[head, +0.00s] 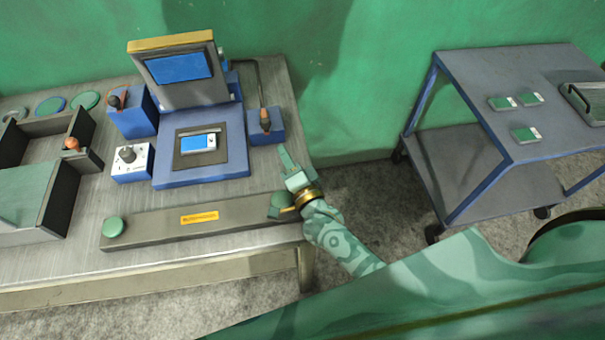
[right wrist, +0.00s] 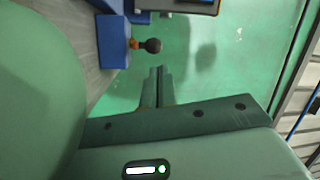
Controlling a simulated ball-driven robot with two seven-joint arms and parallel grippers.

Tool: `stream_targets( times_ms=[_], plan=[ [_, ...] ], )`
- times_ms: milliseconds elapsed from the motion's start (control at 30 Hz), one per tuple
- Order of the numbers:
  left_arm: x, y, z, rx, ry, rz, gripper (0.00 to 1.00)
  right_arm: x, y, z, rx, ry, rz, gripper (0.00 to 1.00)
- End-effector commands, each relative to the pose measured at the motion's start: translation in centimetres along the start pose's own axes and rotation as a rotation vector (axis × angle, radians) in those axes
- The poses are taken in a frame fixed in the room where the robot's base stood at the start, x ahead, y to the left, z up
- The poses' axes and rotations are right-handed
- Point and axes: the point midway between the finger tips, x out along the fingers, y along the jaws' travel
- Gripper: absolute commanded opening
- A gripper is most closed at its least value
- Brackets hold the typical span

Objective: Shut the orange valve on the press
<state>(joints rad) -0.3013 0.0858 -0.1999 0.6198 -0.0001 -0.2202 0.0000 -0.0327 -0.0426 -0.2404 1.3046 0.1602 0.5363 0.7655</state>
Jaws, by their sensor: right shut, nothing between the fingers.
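The press (head: 200,150) is a blue base with a raised grey plate on the bench. On its right side stands a blue block (head: 268,134) with a small orange-brown fitting and dark knob (head: 265,116), which looks like the orange valve. In the right wrist view the block (right wrist: 113,42) carries an orange stem (right wrist: 135,44) ending in a dark ball (right wrist: 153,45). My right gripper (head: 285,158) is shut and empty, just in front and right of the block, apart from the knob. Its fingers (right wrist: 158,75) point toward the wall, below the ball. My left gripper is out of view.
Another blue block with a dark knob and reddish part (head: 118,99) is left of the press. A white knob box (head: 131,164) and a long grey bar (head: 190,222) with green buttons are nearby. A blue-framed cart (head: 490,100) stands right, across a floor gap.

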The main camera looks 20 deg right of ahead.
Motion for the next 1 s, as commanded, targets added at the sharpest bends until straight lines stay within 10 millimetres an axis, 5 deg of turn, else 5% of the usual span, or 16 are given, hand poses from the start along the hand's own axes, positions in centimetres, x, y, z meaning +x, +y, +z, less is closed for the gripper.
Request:
stream_targets(
  times_ms=[200, 400, 1000],
  plan=[
    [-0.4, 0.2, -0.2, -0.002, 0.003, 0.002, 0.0, -4.9, 0.3, -0.6, -0.001, 0.007, 0.003, 0.0],
    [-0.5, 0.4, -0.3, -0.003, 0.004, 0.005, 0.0, -7.2, 0.3, -0.8, 0.002, 0.012, 0.001, 0.0],
    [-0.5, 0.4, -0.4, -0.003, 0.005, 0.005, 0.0, -7.7, 0.3, -0.9, 0.001, 0.015, -0.001, 0.0]
  ],
)
